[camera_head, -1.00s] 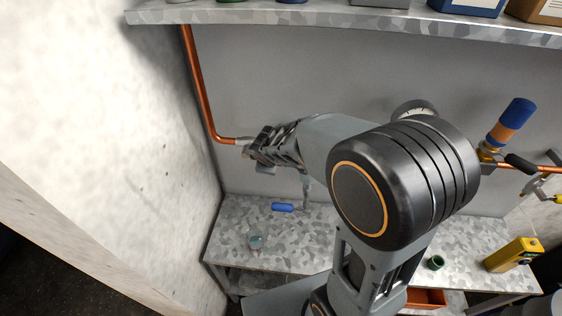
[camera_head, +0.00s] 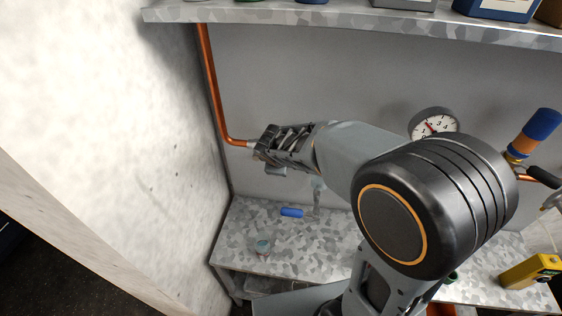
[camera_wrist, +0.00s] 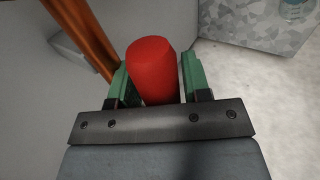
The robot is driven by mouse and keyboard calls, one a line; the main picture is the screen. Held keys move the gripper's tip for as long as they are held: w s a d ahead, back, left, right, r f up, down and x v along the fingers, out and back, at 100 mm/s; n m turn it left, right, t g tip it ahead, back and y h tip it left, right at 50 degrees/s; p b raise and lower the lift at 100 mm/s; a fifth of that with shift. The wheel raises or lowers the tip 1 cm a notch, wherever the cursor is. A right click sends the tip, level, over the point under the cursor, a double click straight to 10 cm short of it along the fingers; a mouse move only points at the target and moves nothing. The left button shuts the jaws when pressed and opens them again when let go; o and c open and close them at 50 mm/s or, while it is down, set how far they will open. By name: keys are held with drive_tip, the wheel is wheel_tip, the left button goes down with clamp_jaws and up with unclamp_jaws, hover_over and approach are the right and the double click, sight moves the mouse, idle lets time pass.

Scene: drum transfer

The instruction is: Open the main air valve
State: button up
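A red handle (camera_wrist: 153,70) shows in the wrist view between the two green fingers of my gripper (camera_wrist: 160,88). In the head view my gripper (camera_head: 262,150) is at the end of the copper pipe (camera_head: 213,90), close to the back wall. The valve body is hidden there by my gripper, and the red handle cannot be seen in that view. The copper pipe also shows in the wrist view (camera_wrist: 82,32), left of the handle.
A speckled bench (camera_head: 240,235) below carries a blue-handled tool (camera_head: 292,212) and a small jar (camera_head: 263,246). A shelf (camera_head: 350,22) runs above. A pale wall (camera_head: 130,110) stands close on the left. A gauge (camera_head: 433,123) and a yellow device (camera_head: 530,270) are at right.

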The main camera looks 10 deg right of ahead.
drive_tip(key=shift+o, duration=1.1)
drive_tip(key=shift+d+f, duration=0.1)
drive_tip(key=b+v, duration=0.1)
drive_tip(key=v, duration=1.3)
drive_tip(key=s+d+f+m+g+y, duration=0.1)
drive_tip(key=s+d+f+m, duration=0.5)
drive_tip(key=m, duration=0.8)
drive_tip(key=s+d+y, duration=0.1)
drive_tip(key=s+d, duration=0.2)
drive_tip(key=s, duration=0.1)
drive_tip(key=shift+f+g+b, duration=0.25)
drive_tip(key=shift+g+b, duration=0.05)
drive_tip(key=shift+g, duration=0.1)
drive_tip(key=shift+s, duration=0.1)
